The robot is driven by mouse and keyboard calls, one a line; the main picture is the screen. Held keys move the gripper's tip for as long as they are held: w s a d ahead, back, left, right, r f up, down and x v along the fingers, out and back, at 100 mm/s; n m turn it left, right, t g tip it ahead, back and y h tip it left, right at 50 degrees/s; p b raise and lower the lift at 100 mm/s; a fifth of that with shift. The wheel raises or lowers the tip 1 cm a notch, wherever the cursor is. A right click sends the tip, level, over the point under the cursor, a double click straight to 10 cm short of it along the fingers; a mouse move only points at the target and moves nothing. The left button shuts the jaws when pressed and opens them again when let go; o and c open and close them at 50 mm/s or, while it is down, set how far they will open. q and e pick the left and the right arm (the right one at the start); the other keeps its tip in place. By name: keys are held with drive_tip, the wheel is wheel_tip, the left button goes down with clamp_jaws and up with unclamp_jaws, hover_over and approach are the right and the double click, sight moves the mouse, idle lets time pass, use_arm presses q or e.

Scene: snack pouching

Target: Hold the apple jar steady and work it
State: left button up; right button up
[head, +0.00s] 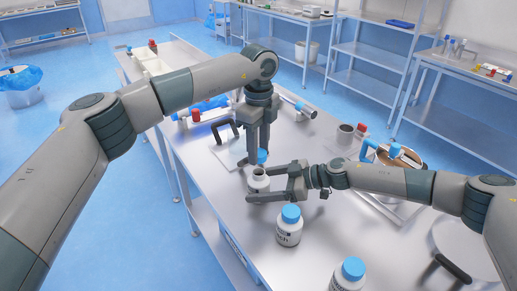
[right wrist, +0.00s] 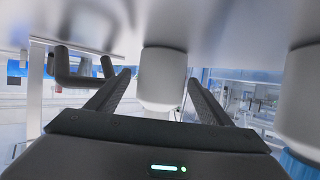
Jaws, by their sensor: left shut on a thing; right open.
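A white jar (head: 258,183) with an open, dark mouth stands on the steel table; its label is not readable. My left gripper (head: 260,152) points down just above and behind the jar's mouth, shut on a blue lid (head: 263,157). The lid looks off the jar. My right gripper (head: 255,184) reaches in from the right, open, with one finger on each side of the jar. In the right wrist view the white jar (right wrist: 163,78) stands between the two spread fingers (right wrist: 158,98), with gaps beside it.
Two white jars with blue lids stand nearer, one labelled (head: 289,228), one at the bottom edge (head: 348,276).

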use_arm(q)
drive_tip(key=shift+f+b, duration=0.8)
use_arm(e)
drive_tip(key=v, duration=1)
drive_tip(key=shift+d+f, duration=0.1)
drive_tip(key=shift+f, duration=0.05)
drive_tip(key=shift+s+d+r, duration=0.1)
drive_tip(key=shift+d+r, duration=0.2)
drive_tip(key=shift+d, duration=0.25)
drive_tip(key=shift+r, duration=0.15)
